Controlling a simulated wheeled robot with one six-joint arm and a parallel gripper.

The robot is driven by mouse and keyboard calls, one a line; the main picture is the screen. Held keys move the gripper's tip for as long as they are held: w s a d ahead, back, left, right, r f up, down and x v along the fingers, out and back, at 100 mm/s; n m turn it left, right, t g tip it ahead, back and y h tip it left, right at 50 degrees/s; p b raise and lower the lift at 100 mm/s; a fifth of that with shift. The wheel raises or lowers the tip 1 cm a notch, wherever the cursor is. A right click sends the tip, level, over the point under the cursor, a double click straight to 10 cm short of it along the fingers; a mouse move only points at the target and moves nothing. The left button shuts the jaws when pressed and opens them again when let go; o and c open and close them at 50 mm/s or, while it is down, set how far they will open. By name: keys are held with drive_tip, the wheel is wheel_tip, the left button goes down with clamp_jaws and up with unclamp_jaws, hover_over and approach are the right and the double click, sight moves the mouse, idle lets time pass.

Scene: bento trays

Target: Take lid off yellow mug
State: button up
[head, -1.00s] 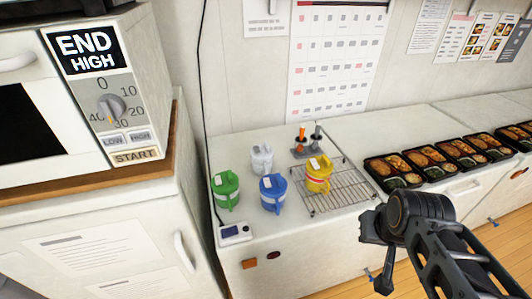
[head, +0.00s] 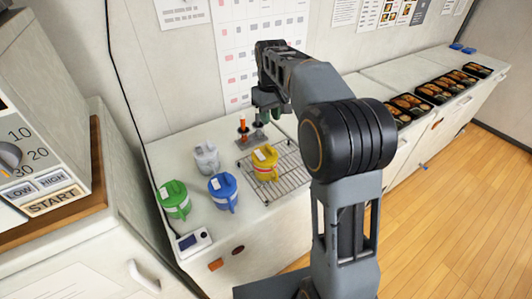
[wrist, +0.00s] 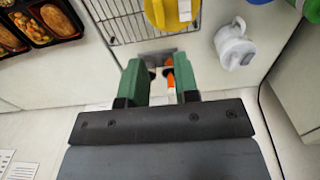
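The yellow mug (head: 265,163) stands upright on a wire rack, its lid on top; its yellow top also shows at the upper edge of the wrist view (wrist: 170,12). My gripper (head: 264,112) is above the back of the counter, behind the yellow mug and over a small holder with an orange-handled tool (head: 242,125). In the wrist view, the green fingers of my gripper (wrist: 160,70) are apart, with an orange handle visible between them. I cannot tell how far below the fingers that handle is.
A white mug (head: 206,158), blue mug (head: 223,192) and green mug (head: 173,200) stand left of the wire rack (head: 290,180). Bento trays (head: 412,106) line the counter at right. A microwave (head: 40,150) is at left, and the wall is close behind my gripper.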

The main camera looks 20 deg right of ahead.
hover_over(270, 147)
wheel_tip(270, 147, down, 8)
drive_tip(key=shift+w+r, duration=0.1)
drive_tip(key=shift+w, duration=0.05)
drive_tip(key=shift+f+p, duration=0.95)
drive_tip(key=shift+f, duration=1.8)
drive_tip(key=shift+c, duration=0.3)
clamp_jaws()
